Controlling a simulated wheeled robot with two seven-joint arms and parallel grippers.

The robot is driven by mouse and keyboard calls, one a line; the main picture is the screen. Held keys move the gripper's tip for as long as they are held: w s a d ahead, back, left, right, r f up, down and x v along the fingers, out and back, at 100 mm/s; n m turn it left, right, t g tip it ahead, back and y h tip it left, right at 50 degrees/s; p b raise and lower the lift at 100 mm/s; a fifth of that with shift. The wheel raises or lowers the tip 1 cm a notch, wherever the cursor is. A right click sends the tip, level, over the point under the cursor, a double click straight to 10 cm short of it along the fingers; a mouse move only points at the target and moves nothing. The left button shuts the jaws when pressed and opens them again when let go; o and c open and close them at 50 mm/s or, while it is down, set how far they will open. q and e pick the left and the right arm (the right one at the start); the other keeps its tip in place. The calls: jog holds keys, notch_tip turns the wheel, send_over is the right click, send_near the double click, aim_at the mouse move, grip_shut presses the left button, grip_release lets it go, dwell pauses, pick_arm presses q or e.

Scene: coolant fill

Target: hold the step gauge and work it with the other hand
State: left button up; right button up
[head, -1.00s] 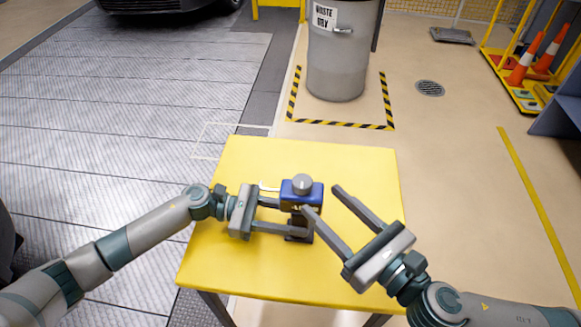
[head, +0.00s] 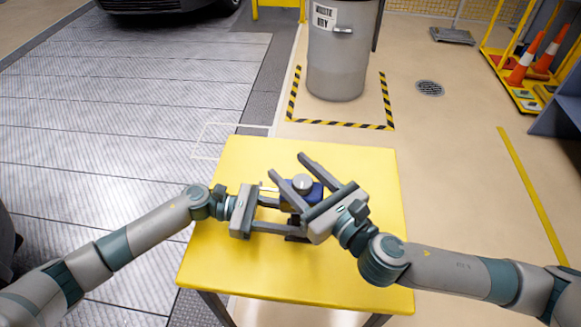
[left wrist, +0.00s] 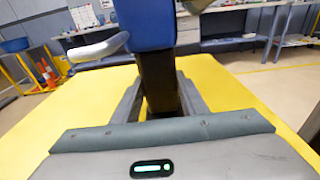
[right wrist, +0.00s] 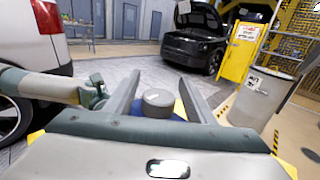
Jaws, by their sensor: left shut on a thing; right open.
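The step gauge has a blue body (head: 317,192), a round grey knob (head: 302,182) on top, a dark post and a small light lever (head: 268,188) on its left side. In the left wrist view the blue body (left wrist: 146,22), dark post (left wrist: 158,82) and silver lever (left wrist: 98,48) show close up. My left gripper (left wrist: 158,95) is shut on the post. My right gripper (head: 288,168) is open, its fingers on either side of the knob and apart from it. In the right wrist view the knob (right wrist: 158,102) sits between the two fingers. The right gripper partly hides the gauge in the head view.
The yellow table (head: 235,265) is otherwise bare. A grey waste bin (head: 337,60) stands on the floor beyond it inside striped tape. A yellow cart with orange cones (head: 525,60) is at the far right.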

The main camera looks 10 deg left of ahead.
jog(key=shift+w+a, duration=0.4)
jog(key=shift+a, duration=0.05)
jog(key=c, duration=1.1)
jog(key=shift+w+m+t+h, duration=0.1)
jog(key=shift+m+t+h, duration=0.4)
jog(key=shift+h, duration=0.1)
jog(key=shift+w+d+m+t+h, duration=0.15)
jog(key=shift+d+m+t+h, duration=0.5)
jog(key=shift+m+h, duration=1.65)
jog(key=shift+w+d+m+t+h, duration=0.1)
jog(key=shift+d+m+t+h, duration=0.5)
jog(key=shift+m+h, duration=1.7)
jog(key=shift+w+d+m+t+h, duration=0.15)
jog(key=shift+d+m+t+h, duration=0.7)
jog(key=shift+h, duration=2.75)
jog(key=shift+a+m, duration=0.2)
jog(key=shift+m, duration=0.05)
